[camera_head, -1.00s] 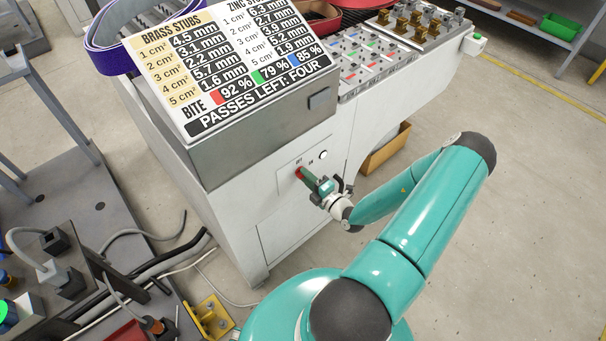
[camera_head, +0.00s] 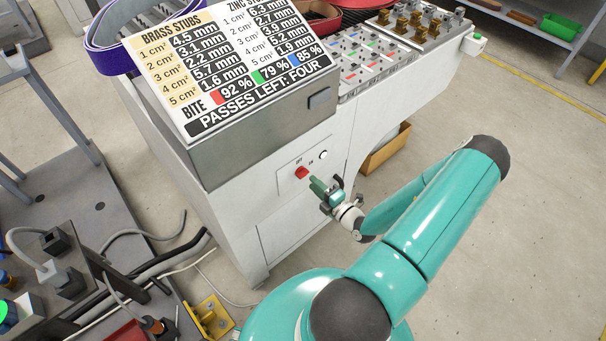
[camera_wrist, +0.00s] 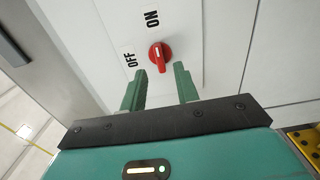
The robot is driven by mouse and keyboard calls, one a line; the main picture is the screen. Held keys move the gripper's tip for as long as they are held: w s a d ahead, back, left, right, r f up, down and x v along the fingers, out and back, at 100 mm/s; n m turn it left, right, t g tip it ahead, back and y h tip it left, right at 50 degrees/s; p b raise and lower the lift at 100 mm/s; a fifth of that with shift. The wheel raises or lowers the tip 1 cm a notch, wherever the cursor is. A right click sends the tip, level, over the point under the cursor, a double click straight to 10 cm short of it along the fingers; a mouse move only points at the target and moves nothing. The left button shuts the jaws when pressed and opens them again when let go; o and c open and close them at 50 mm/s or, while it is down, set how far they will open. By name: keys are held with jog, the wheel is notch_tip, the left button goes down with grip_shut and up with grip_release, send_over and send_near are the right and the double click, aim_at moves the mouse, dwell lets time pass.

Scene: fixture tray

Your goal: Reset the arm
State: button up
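My gripper (camera_head: 316,186) is open and empty in front of the machine's side panel, a little apart from a red rotary knob (camera_head: 302,172). In the wrist view, the two green fingers of my gripper (camera_wrist: 160,78) stand apart with a clear gap between them. The red knob (camera_wrist: 160,57) lies just beyond that gap, on a white plate marked OFF and ON. A pale line on the knob points roughly toward the ON side. My teal arm is bent, its elbow out to the right in the head view.
The machine cabinet (camera_head: 225,212) carries a sign board (camera_head: 232,62) on a sloped top. A slotted tray (camera_head: 372,58) and brass pieces (camera_head: 415,20) sit behind. A brown box (camera_head: 386,150) stands on the floor. A grey bench (camera_head: 95,200) is at left; floor at right is clear.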

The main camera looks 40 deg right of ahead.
jog(key=shift+s, duration=0.25)
dwell(0.3)
jog(key=w+a+r+n+g+y, duration=0.1)
jog(key=a+r+n+g+y, duration=1.25)
jog(key=n, duration=1.55)
jog(key=s+a+r+n+h, duration=0.3)
jog(key=a+r+n+h, duration=0.1)
jog(key=r+n, duration=0.4)
jog(key=s+a+r+n+h, duration=0.4)
jog(key=r+n, duration=0.4)
jog(key=r, duration=0.2)
jog(key=s+a+r+n+t+h, duration=0.1)
jog(key=s+a+r+n+h, duration=0.2)
jog(key=a+r+n+h, duration=0.2)
notch_tip(320, 180, up, 4)
jog(key=n+h, duration=0.1)
jog(key=n, duration=0.2)
jog(key=shift+s+a+r+n, duration=0.2)
jog(key=shift+s+n, duration=0.1)
